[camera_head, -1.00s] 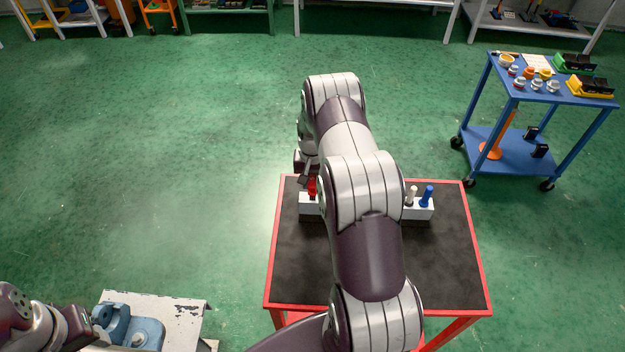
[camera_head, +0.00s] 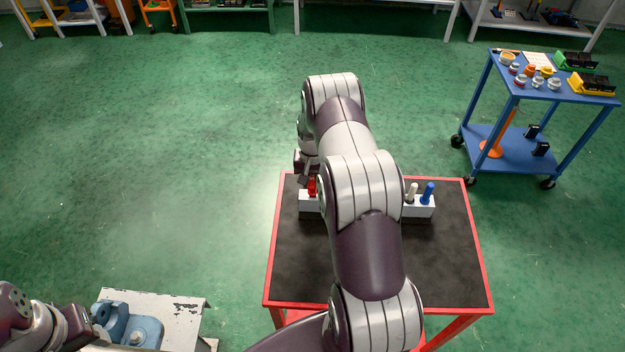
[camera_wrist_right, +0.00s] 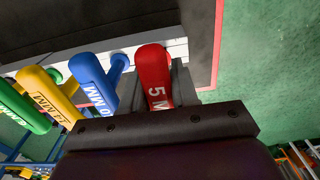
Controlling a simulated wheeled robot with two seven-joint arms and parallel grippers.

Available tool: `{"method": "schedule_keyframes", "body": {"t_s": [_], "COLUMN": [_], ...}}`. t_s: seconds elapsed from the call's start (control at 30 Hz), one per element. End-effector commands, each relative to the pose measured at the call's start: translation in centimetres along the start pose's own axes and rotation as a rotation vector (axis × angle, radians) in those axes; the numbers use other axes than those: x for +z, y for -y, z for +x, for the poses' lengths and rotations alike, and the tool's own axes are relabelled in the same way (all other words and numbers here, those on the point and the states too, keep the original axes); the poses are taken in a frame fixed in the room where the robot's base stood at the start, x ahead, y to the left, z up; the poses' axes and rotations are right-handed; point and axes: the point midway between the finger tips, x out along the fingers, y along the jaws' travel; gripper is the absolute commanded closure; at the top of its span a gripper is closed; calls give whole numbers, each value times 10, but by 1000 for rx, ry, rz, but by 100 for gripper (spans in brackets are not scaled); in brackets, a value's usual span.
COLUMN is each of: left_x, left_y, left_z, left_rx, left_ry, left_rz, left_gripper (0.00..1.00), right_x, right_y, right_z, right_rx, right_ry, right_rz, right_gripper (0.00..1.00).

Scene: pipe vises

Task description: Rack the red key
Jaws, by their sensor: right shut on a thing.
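The red key (camera_wrist_right: 153,75) stands between the fingers of my right gripper (camera_wrist_right: 155,85) in the right wrist view, with part of a "5 M" label showing. In the head view the red key (camera_head: 312,187) is upright at the left end of the white rack (camera_head: 418,211). The rack's strip (camera_wrist_right: 178,48) runs behind the key in the wrist view. The key's lower end is hidden, so I cannot tell how deep it sits. In the head view my right arm covers the rack's middle. My left gripper (camera_head: 80,326) is at the lower left, its fingers unclear.
Blue (camera_wrist_right: 94,82), yellow (camera_wrist_right: 62,95) and green (camera_wrist_right: 22,108) keys stand in a row beside the red one. A white key (camera_head: 411,192) stands at the rack's right. The red-edged table (camera_head: 450,265) is bare in front. A blue cart (camera_head: 500,150) stands at right.

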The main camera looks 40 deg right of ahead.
Motion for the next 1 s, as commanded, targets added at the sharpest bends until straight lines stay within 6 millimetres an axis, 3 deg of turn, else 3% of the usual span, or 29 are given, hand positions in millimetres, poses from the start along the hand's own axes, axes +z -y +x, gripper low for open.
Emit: {"method": "schedule_keyframes", "body": {"t_s": [1.0], "left_x": [1], "left_y": [0], "left_z": [10], "left_rx": [0], "left_ry": [0], "left_rz": [0], "left_gripper": [57], "right_x": [0], "right_y": [0], "right_z": [12], "right_rx": [0], "right_ry": [-1], "right_rz": [0], "right_gripper": [100]}}
